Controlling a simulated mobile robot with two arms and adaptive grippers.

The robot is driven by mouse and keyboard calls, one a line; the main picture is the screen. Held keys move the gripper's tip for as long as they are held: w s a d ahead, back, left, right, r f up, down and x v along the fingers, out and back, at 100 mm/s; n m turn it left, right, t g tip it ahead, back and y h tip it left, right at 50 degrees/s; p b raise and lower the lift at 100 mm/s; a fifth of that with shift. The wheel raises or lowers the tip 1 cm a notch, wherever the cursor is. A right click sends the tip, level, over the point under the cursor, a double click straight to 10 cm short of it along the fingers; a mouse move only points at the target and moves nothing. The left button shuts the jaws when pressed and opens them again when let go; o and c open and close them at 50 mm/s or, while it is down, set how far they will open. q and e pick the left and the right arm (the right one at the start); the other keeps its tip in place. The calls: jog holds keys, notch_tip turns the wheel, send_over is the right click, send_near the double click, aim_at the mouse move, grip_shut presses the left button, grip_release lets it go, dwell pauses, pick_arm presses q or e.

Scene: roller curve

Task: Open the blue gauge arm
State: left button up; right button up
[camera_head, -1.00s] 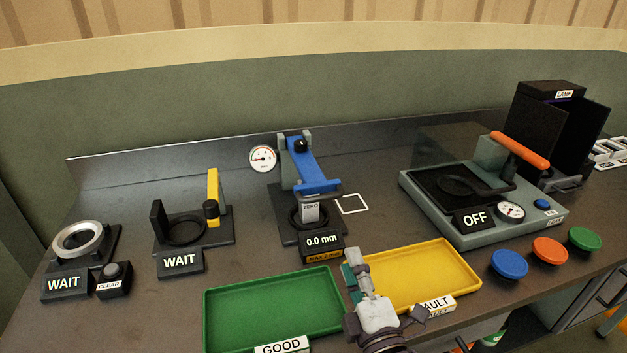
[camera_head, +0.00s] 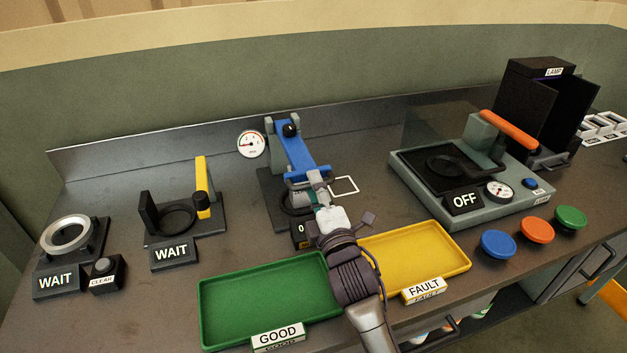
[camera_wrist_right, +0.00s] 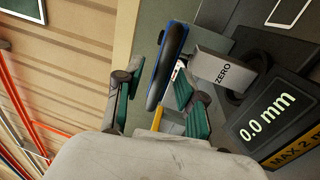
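The blue gauge arm (camera_head: 292,149) slopes down toward me from its grey bracket at the back of the middle station. Its lower end carries a crossbar, and the arm is down over the gauge base (camera_head: 271,201). My right gripper (camera_head: 318,183) is at this lower end and hides part of the base and its display. In the right wrist view, the fingers (camera_wrist_right: 152,93) are apart with the blue bar (camera_wrist_right: 166,66) between and just beyond their tips. A ZERO block (camera_wrist_right: 222,72) and a 0.0 mm display (camera_wrist_right: 268,116) are beside it. My left gripper is not in view.
A green GOOD tray (camera_head: 207,316) and a yellow FAULT tray (camera_head: 462,262) lie in front. A grey OFF machine (camera_head: 414,191) with an orange handle stands to the right. Two WAIT stations (camera_head: 172,253) are on the left. A round dial (camera_head: 251,143) stands beside the arm's bracket.

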jog(key=shift+w+a, duration=0.2)
jog(key=shift+w, duration=0.35)
jog(key=shift+r, duration=0.1)
grip_shut()
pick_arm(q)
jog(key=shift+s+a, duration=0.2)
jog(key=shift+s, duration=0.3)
pick_arm(e)
jog(key=shift+r, duration=0.1)
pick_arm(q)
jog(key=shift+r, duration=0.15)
pick_arm(e)
jog(key=shift+r, duration=0.1)
